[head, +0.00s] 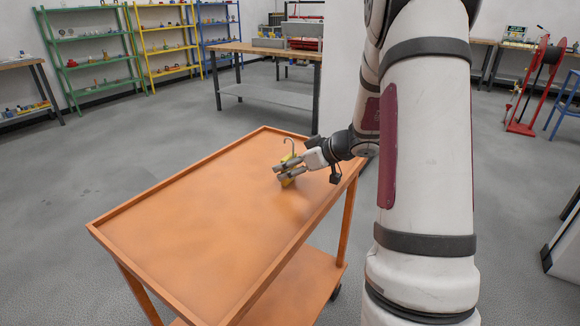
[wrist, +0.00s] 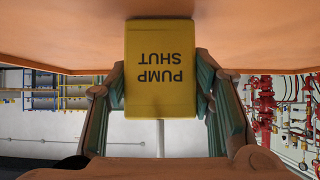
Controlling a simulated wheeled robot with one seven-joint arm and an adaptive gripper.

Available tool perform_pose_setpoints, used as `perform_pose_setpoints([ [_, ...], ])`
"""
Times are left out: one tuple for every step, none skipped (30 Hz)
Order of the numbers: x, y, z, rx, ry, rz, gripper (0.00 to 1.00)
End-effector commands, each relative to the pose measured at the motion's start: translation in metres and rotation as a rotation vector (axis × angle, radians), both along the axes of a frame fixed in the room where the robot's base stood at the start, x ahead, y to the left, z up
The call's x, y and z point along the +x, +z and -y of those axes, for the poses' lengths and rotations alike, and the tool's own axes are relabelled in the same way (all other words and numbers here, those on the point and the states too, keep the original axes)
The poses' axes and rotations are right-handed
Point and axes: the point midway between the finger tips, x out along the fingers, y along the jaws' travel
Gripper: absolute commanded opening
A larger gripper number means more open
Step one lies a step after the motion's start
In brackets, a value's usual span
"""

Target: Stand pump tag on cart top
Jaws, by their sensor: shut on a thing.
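The pump tag (head: 288,181) is a yellow block with a thin wire hook rising from its top, over the far right part of the orange cart top (head: 185,215). In the wrist view the tag (wrist: 160,70) reads "PUMP SHUT", upside down in that picture, with the cart top (wrist: 60,30) along the upper part. My gripper (head: 283,171) is shut on the tag, with one finger on each side, and it comes in from the right. The tag looks upright and low over the cart top. I cannot tell whether its lower end touches the surface.
The cart top has a low raised rim (head: 190,183) and is otherwise bare. A wooden workbench (head: 265,50) stands behind it. Green shelves (head: 90,65), yellow shelves (head: 165,45) and a red hose reel (head: 535,80) stand farther back. Grey floor around the cart is clear.

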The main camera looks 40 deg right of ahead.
Motion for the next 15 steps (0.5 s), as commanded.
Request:
perform_pose_setpoints([
  [0.0003, -0.0008, 0.0001, 0.000, 0.000, 0.000, 0.22],
  [0.0003, -0.0014, 0.0001, 0.000, 0.000, 0.000, 0.22],
  [0.0003, -0.0021, 0.0001, 0.000, 0.000, 0.000, 0.22],
  [0.0004, -0.0025, 0.0001, 0.000, 0.000, 0.000, 0.22],
  [0.0004, -0.0029, 0.0001, 0.000, 0.000, 0.000, 0.22],
  [0.0004, -0.0034, 0.0001, 0.000, 0.000, 0.000, 0.22],
  [0.0002, -0.0031, 0.0001, 0.001, -0.001, 0.000, 0.53],
  [0.0001, -0.0027, 0.0000, 0.001, -0.001, 0.000, 0.60],
  [0.0000, -0.0025, 0.0001, 0.001, -0.001, 0.000, 0.69],
  [0.0000, -0.0024, 0.0001, 0.001, -0.001, 0.000, 0.69],
  [0.0000, -0.0024, 0.0001, 0.001, -0.001, 0.000, 0.69],
  [0.0000, -0.0023, 0.0001, 0.001, -0.001, 0.000, 0.69],
  [0.0000, -0.0023, 0.0001, 0.001, -0.001, 0.000, 0.69],
  [0.0000, -0.0023, 0.0001, 0.001, -0.001, 0.000, 0.69],
  [0.0000, -0.0023, 0.0001, 0.001, -0.001, 0.000, 0.69],
])
